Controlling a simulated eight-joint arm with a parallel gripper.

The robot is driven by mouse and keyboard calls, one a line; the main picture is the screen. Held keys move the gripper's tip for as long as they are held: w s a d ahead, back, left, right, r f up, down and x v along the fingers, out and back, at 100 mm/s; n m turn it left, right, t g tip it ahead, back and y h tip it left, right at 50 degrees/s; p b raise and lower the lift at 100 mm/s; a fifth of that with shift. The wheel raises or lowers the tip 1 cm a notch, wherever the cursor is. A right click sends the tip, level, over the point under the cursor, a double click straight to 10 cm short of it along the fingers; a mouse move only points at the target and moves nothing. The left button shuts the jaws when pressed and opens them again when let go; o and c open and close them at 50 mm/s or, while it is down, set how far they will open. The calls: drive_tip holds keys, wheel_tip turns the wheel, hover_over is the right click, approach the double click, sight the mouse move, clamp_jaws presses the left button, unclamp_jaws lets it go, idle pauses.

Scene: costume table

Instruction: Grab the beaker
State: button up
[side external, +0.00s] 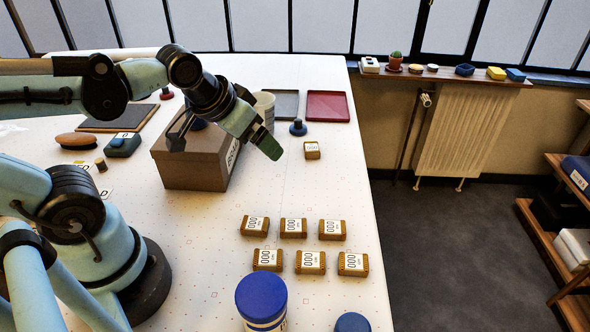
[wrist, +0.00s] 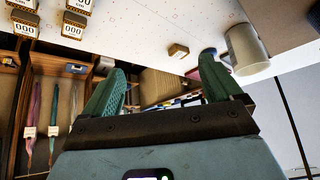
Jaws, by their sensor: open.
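The beaker (side external: 264,104) looks like a pale grey, upright cylinder. It stands on the white table behind the brown box, partly hidden by my arm and gripper in the side view. My gripper (side external: 266,146) is in the air beside the box, in front of the beaker in the side view, pointing down to the right. In the wrist view my gripper (wrist: 160,72) has its two green fingers apart with nothing held between them.
A brown box (side external: 190,160) stands beneath my arm. A blue-knobbed piece (side external: 298,128), a small labelled block (side external: 312,151), a red tray (side external: 328,106) and a grey tray (side external: 286,103) are nearby. Several labelled blocks (side external: 293,228) and a blue-lidded jar (side external: 262,300) stand nearer the front.

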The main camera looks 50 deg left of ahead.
drive_tip(key=w+a+r+n+g+y, duration=0.1)
drive_tip(key=w+a+n+g+y, duration=0.2)
drive_tip(key=w+a+n+y, duration=0.4)
drive_tip(key=n+g+y, duration=0.3)
drive_tip(key=n+y, duration=0.3)
drive_tip(key=n, duration=0.4)
approach(260, 99)
drive_tip(key=s+a, duration=0.2)
drive_tip(key=shift+x, duration=2.4)
drive_tip(key=shift+d, duration=0.1)
drive_tip(key=c, duration=0.9)
drive_tip(key=shift+c, duration=0.2)
